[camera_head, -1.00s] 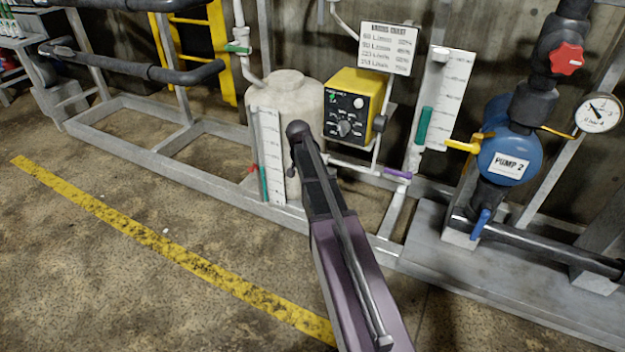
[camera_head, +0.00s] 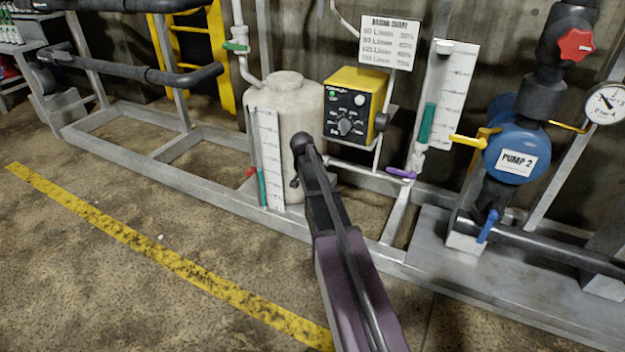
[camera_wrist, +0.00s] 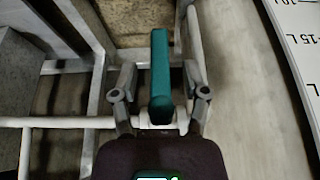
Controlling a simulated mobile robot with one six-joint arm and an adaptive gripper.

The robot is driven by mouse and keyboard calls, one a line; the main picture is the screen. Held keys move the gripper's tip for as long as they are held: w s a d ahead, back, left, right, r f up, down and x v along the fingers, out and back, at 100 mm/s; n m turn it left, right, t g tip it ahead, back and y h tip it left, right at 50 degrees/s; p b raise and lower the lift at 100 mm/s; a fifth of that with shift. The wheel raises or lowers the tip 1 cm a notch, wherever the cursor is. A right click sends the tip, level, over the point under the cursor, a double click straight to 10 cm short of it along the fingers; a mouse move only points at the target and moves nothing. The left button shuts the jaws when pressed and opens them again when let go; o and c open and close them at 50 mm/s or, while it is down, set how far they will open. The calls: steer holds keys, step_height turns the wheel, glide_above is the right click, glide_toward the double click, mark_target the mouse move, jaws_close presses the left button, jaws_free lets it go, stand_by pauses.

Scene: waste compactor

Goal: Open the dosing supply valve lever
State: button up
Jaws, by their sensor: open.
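A teal lever (camera_wrist: 160,62) stands between the two fingers of my gripper (camera_wrist: 159,80) in the wrist view. The gripper is open, with a gap visible on both sides of the lever's upper part. The lever's lower end is at a white pipe fitting (camera_wrist: 157,121) close to the gripper body. Whether a finger touches the lever I cannot tell. In the head view my arm reaches to the front right of the cream tank (camera_head: 290,95). The fingers and the gripped area are mostly hidden there behind the arm.
A white scale (camera_wrist: 300,45) and a pale surface lie right of the lever. In the head view, the yellow-black dosing pump (camera_head: 352,105), a purple lever (camera_head: 401,173) and blue PUMP 2 (camera_head: 517,150) are to the right. A metal frame (camera_head: 215,190) runs low in front. Floor at left is clear.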

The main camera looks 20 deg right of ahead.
jaws_close()
